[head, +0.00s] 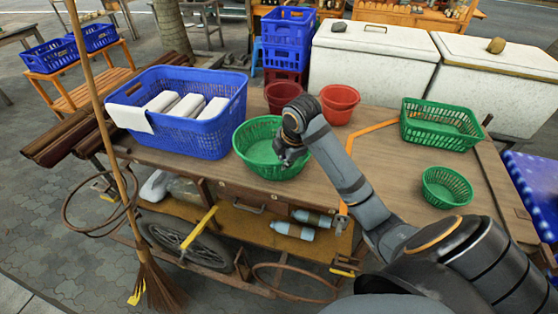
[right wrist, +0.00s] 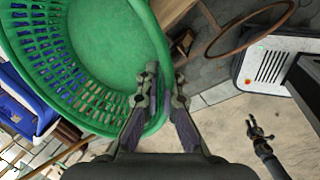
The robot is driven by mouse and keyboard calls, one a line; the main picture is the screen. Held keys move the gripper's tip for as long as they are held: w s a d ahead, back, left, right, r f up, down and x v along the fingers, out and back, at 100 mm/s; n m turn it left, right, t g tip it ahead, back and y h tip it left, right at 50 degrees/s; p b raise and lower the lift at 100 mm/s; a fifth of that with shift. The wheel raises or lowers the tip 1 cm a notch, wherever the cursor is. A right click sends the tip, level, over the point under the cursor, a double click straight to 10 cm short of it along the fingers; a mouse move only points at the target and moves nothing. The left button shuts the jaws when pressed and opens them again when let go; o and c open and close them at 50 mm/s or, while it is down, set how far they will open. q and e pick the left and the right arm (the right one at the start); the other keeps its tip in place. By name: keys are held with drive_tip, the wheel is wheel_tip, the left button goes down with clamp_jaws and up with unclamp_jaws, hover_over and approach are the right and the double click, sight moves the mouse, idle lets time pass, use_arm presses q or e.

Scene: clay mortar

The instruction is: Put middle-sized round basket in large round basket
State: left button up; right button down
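A large round green basket (head: 262,165) stands on the wooden cart top, upright, near its front edge. A smaller round green basket (head: 447,187) sits at the right of the cart top and looks empty. My right gripper (head: 290,155) is over the right side of the large basket. In the right wrist view the large basket (right wrist: 115,30) fills the upper left. My right gripper (right wrist: 164,78) is open there, its fingers on either side of the rim. What looks like my left gripper (right wrist: 258,132) shows small at right, away from the baskets; its opening is unclear.
A blue crate (head: 180,110) with white bundles stands left of the large basket. Two red pots (head: 339,103) stand behind it. A rectangular green basket (head: 440,125) is at the back right. Bare cart top (head: 395,160) lies between the large basket and the smaller round one.

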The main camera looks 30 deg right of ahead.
drive_tip(key=shift+w+d+f, duration=0.2)
drive_tip(key=shift+w+d, duration=0.2)
drive_tip(key=shift+d, duration=0.05)
drive_tip(key=shift+w+d+f, duration=0.2)
drive_tip(key=shift+w+d, duration=0.15)
drive_tip(key=shift+d, duration=0.1)
drive_tip(key=w+d+f, duration=0.1)
drive_tip(key=w+d+f+p, duration=0.1)
drive_tip(key=w+d, duration=0.1)
drive_tip(key=w+d+f, duration=0.1)
drive_tip(key=w, duration=0.1)
drive_tip(key=shift+w+d+f, duration=0.15)
drive_tip(key=shift+d, duration=0.05)
drive_tip(key=w+d+f, duration=0.1)
drive_tip(key=f, duration=0.2)
drive_tip(key=w+d+f+p, duration=0.1)
drive_tip(key=f, duration=0.1)
drive_tip(key=w+d+f, duration=0.1)
drive_tip(key=f, duration=0.2)
drive_tip(key=shift+w+f+p, duration=0.1)
drive_tip(key=shift+f+p, duration=0.2)
drive_tip(key=shift+f, duration=0.05)
use_arm(q)
drive_tip(key=shift+s+d+r, duration=0.1)
drive_tip(key=shift+d+r, duration=0.3)
drive_tip(key=shift+r, duration=0.2)
drive_tip(key=shift+s+d+r, duration=0.1)
drive_tip(key=shift+d+r, duration=0.25)
drive_tip(key=shift+r, duration=0.2)
